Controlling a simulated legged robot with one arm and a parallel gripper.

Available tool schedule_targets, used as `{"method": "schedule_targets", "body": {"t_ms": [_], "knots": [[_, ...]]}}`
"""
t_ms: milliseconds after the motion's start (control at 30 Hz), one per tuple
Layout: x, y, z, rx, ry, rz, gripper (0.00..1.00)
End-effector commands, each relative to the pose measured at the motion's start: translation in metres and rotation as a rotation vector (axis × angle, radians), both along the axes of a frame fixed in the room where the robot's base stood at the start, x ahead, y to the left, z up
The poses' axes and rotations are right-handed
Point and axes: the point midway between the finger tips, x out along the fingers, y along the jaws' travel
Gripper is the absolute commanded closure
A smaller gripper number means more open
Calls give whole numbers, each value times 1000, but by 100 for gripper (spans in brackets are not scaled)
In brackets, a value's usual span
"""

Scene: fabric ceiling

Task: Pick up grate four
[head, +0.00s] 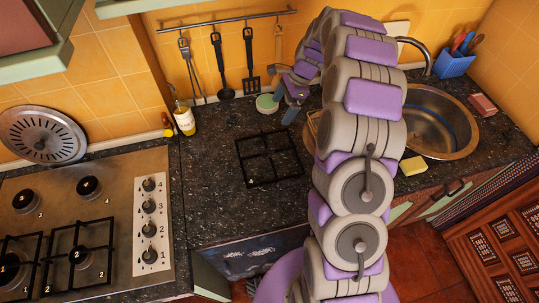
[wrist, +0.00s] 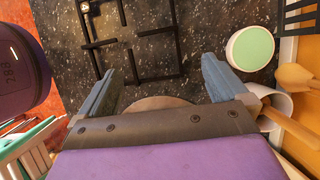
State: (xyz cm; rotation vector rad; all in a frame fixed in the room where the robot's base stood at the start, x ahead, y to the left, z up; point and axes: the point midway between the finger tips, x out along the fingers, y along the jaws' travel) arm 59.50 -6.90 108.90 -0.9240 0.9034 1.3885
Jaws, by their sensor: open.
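A black square grate (head: 270,155) lies flat on the dark speckled counter, in the middle of the head view. Its bars also show at the top of the wrist view (wrist: 175,30). A small pale mark sits on its bars there, too small to read. My gripper (head: 284,101) is above the counter behind the grate, near the wall. In the wrist view its two blue-grey fingers (wrist: 158,68) are spread apart with nothing between them. The grate is ahead of the fingertips and apart from them.
A green-topped round container (wrist: 250,54) stands close beside my right finger. The stove (head: 112,190) is at left, with grates on burners 1 and 2 and bare burners 3 and 4. The sink (head: 463,149) is at right. Utensils (head: 220,70) hang behind. Counter left of the grate is clear.

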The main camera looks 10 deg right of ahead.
Motion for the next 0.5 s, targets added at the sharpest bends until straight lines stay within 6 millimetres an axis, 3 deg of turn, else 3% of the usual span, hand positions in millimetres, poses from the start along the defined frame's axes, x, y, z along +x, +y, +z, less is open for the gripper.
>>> {"method": "schedule_targets", "body": {"t_ms": [500], "knots": [[-3,39,-91,2,6,5,0]]}}
